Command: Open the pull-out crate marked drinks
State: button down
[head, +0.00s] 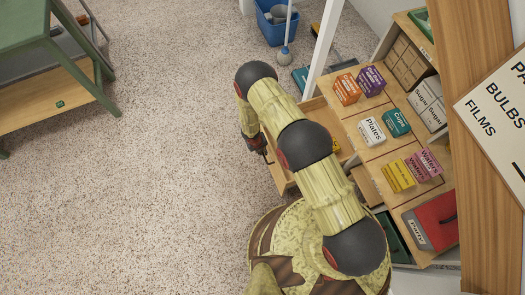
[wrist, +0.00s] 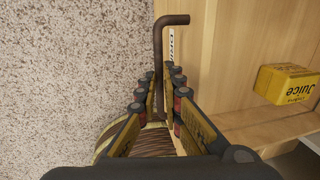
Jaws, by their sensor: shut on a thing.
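The wooden pull-out crate (head: 313,112) sticks out to the left from the shelf unit, partly hidden behind my arm. In the wrist view its pale wood (wrist: 232,50) fills the right side, and a yellow Juice box (wrist: 287,84) lies inside. A narrow white label (wrist: 171,45) is on its front edge, too small to read surely. A dark brown bar handle (wrist: 158,55) runs along that front. My gripper (wrist: 160,90) is shut on the handle, with fingers on both sides of it. In the head view my gripper (head: 259,146) is at the crate's front.
The shelf unit's top (head: 360,165) holds several small boxes, including Plates (head: 372,131) and Cups (head: 396,123). A red case (head: 432,220) lies at its near end. A green table (head: 40,50) stands far left. A blue bucket (head: 276,22) is at the back. Speckled floor left of the crate is clear.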

jog(key=c, duration=1.9)
grip_release()
jog(key=r, duration=0.4)
jog(key=a+r, duration=0.1)
jog(key=r, duration=0.3)
jog(key=a+r, duration=0.1)
jog(key=r, duration=0.2)
jog(key=shift+s+r, duration=0.4)
